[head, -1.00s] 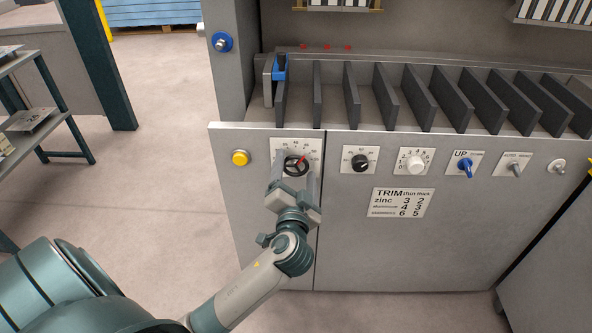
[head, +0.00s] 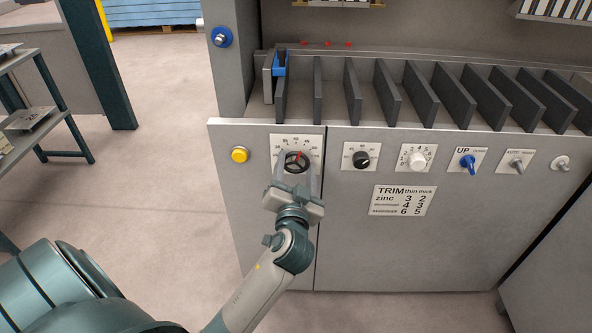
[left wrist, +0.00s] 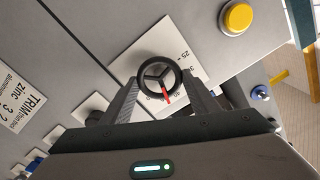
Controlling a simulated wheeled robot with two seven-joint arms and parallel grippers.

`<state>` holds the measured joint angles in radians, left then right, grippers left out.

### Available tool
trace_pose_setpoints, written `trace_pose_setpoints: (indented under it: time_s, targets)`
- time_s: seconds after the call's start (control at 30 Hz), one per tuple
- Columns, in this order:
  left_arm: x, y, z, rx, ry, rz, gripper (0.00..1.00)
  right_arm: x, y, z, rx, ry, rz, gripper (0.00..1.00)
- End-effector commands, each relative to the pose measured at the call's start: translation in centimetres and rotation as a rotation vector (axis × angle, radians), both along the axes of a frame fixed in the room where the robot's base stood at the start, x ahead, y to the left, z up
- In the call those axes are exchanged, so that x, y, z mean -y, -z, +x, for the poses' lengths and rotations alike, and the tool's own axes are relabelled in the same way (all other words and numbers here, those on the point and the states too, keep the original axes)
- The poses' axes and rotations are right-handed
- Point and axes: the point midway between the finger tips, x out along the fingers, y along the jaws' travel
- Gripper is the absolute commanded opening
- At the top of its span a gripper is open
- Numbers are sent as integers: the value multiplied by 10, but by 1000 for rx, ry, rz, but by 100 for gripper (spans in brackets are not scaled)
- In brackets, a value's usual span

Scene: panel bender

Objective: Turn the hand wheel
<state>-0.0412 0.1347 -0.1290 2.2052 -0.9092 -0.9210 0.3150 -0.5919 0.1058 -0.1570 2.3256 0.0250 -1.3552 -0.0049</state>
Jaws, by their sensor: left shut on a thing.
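The hand wheel (head: 297,162) is a small black three-spoked wheel with a red pointer, on a white scale plate (head: 306,142) at the left of the machine's front panel. My left gripper (head: 296,175) is shut on the wheel from below. In the left wrist view the wheel (left wrist: 160,76) sits between the two fingers, one at each side of its rim. My right gripper is in neither view.
To the right are a black knob (head: 361,157), a white knob (head: 417,157), a blue UP lever (head: 467,162) and a TRIM label (head: 403,200). A yellow button (head: 240,155) is left of the wheel. Dark upright fins (head: 350,92) stand above the panel.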

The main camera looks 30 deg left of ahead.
Motion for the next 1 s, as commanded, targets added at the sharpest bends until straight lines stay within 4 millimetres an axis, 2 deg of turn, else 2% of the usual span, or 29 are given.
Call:
trace_pose_setpoints:
  time_s: [0.4,0.93,0.97,1.0]
  targets:
    - [0,1,0,129,0,-212,32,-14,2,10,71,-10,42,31]
    - [0,-1,0,150,1,-245,32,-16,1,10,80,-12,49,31]
    - [0,-1,0,150,1,-245,60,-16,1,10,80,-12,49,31]
    - [0,-1,0,150,1,-245,69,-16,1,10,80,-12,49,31]
